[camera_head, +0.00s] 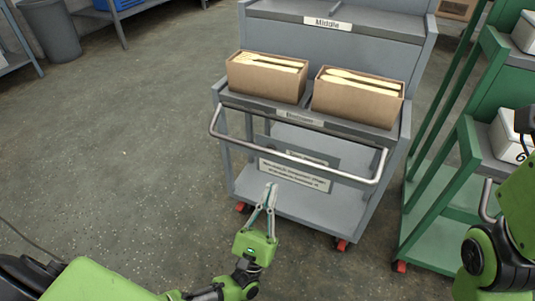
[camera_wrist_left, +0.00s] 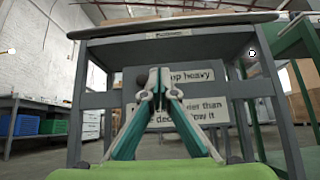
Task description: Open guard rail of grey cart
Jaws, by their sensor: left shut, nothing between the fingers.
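The grey cart (camera_head: 223,96) stands in the middle of the head view. Its guard rail (camera_head: 290,157) is a silver bar with bent ends, across the front below the shelf edge. My left gripper (camera_head: 270,188) is just in front of the cart, below the rail in the picture, its fingertips together and empty. Whether it touches the rail cannot be told, but no contact shows. In the left wrist view the shut fingers (camera_wrist_left: 155,80) point at the cart's lower sign (camera_wrist_left: 197,76), under the shelf. My right gripper is not in view; part of the right arm shows at right.
Two cardboard boxes (camera_head: 266,79) (camera_head: 356,101) of wooden pieces stand on the grey cart's shelf. A green cart (camera_head: 450,192) stands close on the right. A bin (camera_head: 50,30) is at the upper left. The floor (camera_head: 110,150) to the left is clear.

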